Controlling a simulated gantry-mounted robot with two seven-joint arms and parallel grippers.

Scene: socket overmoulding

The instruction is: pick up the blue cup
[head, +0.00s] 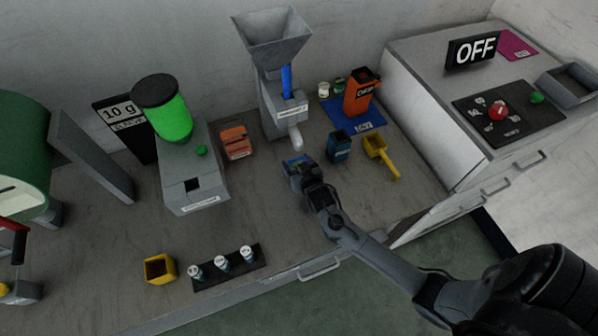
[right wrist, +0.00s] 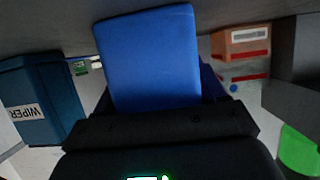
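The blue cup (head: 293,161) is on the bench in the middle of the head view, partly covered by my right gripper (head: 298,173). In the right wrist view the blue cup (right wrist: 150,55) fills the upper middle, directly in front of the dark gripper body. The right fingertips are at the cup, but whether they are closed on it is hidden. My left gripper is not in view.
A dark blue wipers box (head: 338,147) and a yellow scoop (head: 381,155) stand right of the cup. An orange box (head: 236,142) and a green-topped dispenser (head: 195,165) are left. A grey funnel machine (head: 279,100) stands behind. A yellow cup (head: 160,268) and vial rack (head: 228,266) are near the front edge.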

